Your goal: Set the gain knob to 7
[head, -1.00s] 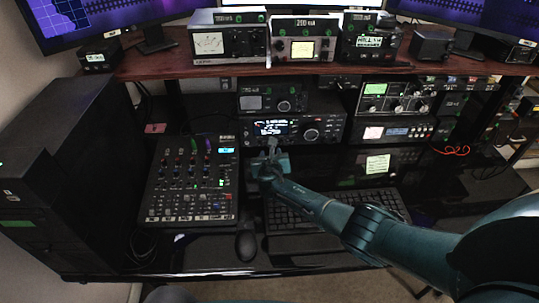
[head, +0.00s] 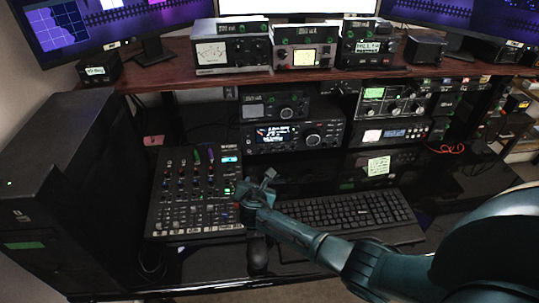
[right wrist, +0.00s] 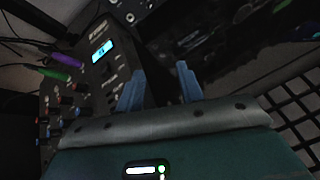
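My right gripper (head: 266,181) is at the right edge of the mixer (head: 196,205), in front of the main radio (head: 291,137). In the right wrist view its two blue fingers (right wrist: 160,84) stand apart with nothing between them. The mixer (right wrist: 78,98), with its lit cyan display (right wrist: 101,50), is to the left of the fingers there. The main radio has a lit screen (head: 276,136) and a large round knob (head: 313,140). I cannot read which knob is marked gain, nor its setting. My left gripper is not in view.
A keyboard (head: 350,211) lies right of my right gripper, and a mouse (head: 257,252) lies below it. A black computer case (head: 45,195) stands at the left. A wooden shelf (head: 190,73) with several meters is above the radios. Green and purple cables (right wrist: 60,73) rise from the mixer.

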